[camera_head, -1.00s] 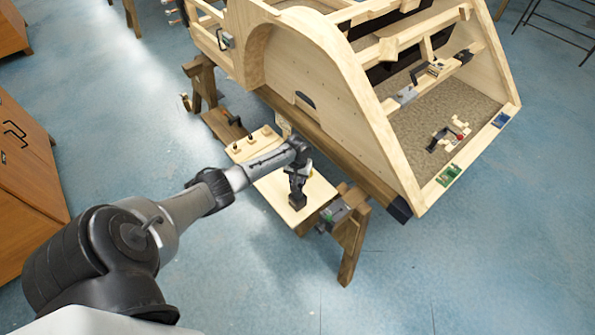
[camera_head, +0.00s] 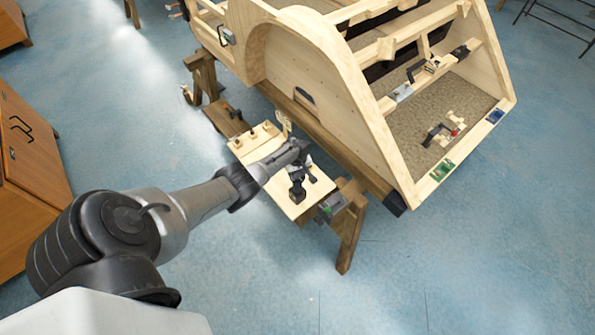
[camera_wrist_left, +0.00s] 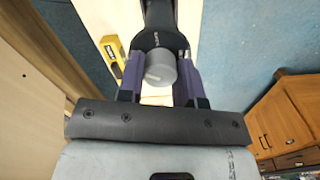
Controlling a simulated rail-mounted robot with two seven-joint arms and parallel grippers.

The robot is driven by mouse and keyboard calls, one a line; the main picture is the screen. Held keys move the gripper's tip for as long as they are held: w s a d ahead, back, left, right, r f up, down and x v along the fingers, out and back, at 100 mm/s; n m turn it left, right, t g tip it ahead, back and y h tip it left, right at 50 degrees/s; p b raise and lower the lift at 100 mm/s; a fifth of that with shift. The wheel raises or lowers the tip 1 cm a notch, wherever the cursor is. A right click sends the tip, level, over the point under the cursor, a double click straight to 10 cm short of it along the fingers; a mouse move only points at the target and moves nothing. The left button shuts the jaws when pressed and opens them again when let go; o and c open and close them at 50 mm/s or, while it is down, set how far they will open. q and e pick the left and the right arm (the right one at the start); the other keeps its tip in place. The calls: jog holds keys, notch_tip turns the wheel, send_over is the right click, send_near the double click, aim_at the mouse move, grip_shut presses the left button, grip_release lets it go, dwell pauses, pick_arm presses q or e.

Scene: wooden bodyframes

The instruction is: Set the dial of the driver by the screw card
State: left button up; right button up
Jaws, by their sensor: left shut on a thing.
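The driver (camera_head: 298,190) stands on a pale board, its black foot down. Its black body (camera_wrist_left: 160,35) and round grey dial (camera_wrist_left: 160,70) show in the left wrist view. My left gripper (camera_head: 303,160) is at the top of the driver. In the left wrist view its two purple fingers (camera_wrist_left: 160,78) sit on either side of the dial and are shut on it. The dial's marks are too small to read. I cannot make out the screw card for certain. My right gripper is not in view.
The pale board (camera_head: 318,190) lies on a wooden trestle (camera_head: 350,225) and carries several small pegs. A large wooden bodyframe (camera_head: 330,125) stands close behind it. A yellow item (camera_wrist_left: 112,52) lies beside the driver. The floor in front is clear.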

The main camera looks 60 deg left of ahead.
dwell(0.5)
pick_arm(q)
jog(key=o, duration=0.9)
jog(key=shift+o, duration=0.2)
jog(key=shift+r, duration=0.15)
notch_tip(320, 180, up, 14)
jog(key=p, duration=0.5)
jog(key=shift+f, duration=0.25)
